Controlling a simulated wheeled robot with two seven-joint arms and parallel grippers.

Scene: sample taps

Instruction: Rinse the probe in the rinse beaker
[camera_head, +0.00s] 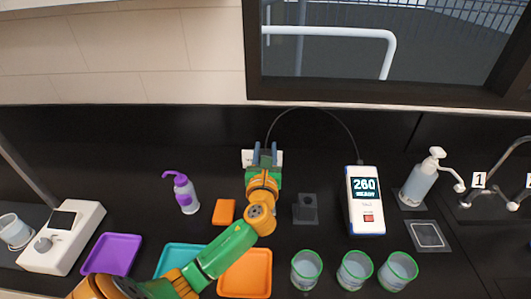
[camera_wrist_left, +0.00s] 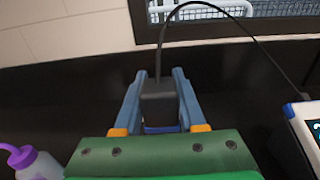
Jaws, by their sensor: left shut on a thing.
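My left gripper (camera_head: 265,157) is raised near the back wall and shut on the probe's dark block-shaped head (camera_wrist_left: 159,103), which sits between the blue fingers in the left wrist view. The probe's lower part is hidden behind the gripper. A black cable (camera_head: 312,108) arches from it to the white and blue meter (camera_head: 366,205), whose screen reads 260. Three green-rimmed beakers of clear liquid stand at the front right: left (camera_head: 306,269), middle (camera_head: 354,270) and right (camera_head: 397,271). I cannot tell which is the rinse beaker. The gripper is well apart from them. My right gripper is out of view.
A small dark holder (camera_head: 306,208) stands empty left of the meter. A purple-topped wash bottle (camera_head: 183,194), orange block (camera_head: 224,211) and purple (camera_head: 112,254), teal (camera_head: 180,258) and orange (camera_head: 246,272) trays lie left. A pump bottle (camera_head: 413,187) and taps (camera_head: 489,194) stand right.

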